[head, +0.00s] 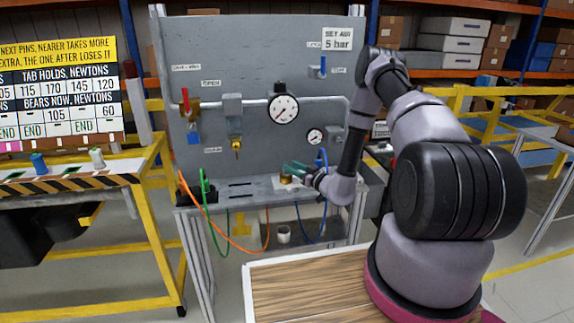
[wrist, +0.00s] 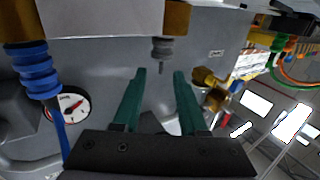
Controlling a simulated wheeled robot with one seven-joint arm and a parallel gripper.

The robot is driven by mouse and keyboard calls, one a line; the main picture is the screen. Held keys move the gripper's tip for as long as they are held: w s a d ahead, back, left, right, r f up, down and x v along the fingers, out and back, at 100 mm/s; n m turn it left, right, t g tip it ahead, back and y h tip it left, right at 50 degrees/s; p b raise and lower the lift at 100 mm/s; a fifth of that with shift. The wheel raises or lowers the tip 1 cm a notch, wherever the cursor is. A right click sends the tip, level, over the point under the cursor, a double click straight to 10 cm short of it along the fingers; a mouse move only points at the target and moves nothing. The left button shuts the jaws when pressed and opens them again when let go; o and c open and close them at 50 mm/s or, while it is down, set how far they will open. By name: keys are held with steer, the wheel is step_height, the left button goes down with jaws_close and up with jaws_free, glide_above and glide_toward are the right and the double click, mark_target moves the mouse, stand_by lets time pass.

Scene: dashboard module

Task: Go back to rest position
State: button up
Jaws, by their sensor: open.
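My gripper (head: 298,170) is in front of the grey panel (head: 240,60), just above its shelf, with my arm reaching in from the right. Its two teal fingers are apart, and in the wrist view the gap between them (wrist: 158,75) is empty. In the wrist view a grey fitting (wrist: 162,50) hangs just beyond the fingertips, apart from them as far as I can tell. A brass part (head: 286,179) sits on the shelf close to the fingers in the head view.
The panel carries a large gauge (head: 283,108), a small gauge (head: 315,136), pipes, and a red-handled valve (head: 186,98). Orange (head: 222,232), green and blue hoses hang in front. A yellow-framed bench (head: 150,225) stands left. A wooden top (head: 310,288) is in the foreground.

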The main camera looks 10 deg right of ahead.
steer(key=v, duration=0.6)
steer(key=s+a+r+n+g+y, duration=0.2)
steer(key=a+r+n+g+y, duration=0.15)
steer(key=r+n, duration=0.5)
steer(key=s+a+r+n+g+y, duration=0.1)
steer(key=a+r+n+g+y, duration=0.25)
steer(key=r+n, duration=0.5)
steer(key=s+a+r+n+g+h, duration=0.1)
steer(key=s+a+r+n+g, duration=0.1)
steer(key=s+r+n+g, duration=0.45)
steer(key=s+a+r+n+g, duration=0.1)
steer(key=s+a+r+n, duration=0.25)
steer(key=n, duration=0.55)
steer(key=s+d+r+n+t+h, duration=0.3)
steer(key=s+d+r+n+h, duration=0.3)
steer(key=n, duration=0.8)
steer(key=s+d+r+n+t+h, duration=0.3)
steer(key=s+d+r+n+h, duration=0.4)
steer(key=s+n, duration=0.5)
step_height(320, 180, up, 3)
steer(key=n, duration=0.3)
steer(key=shift+s+d+f, duration=0.15)
steer(key=shift+s+f, duration=0.05)
steer(key=shift+s, duration=0.1)
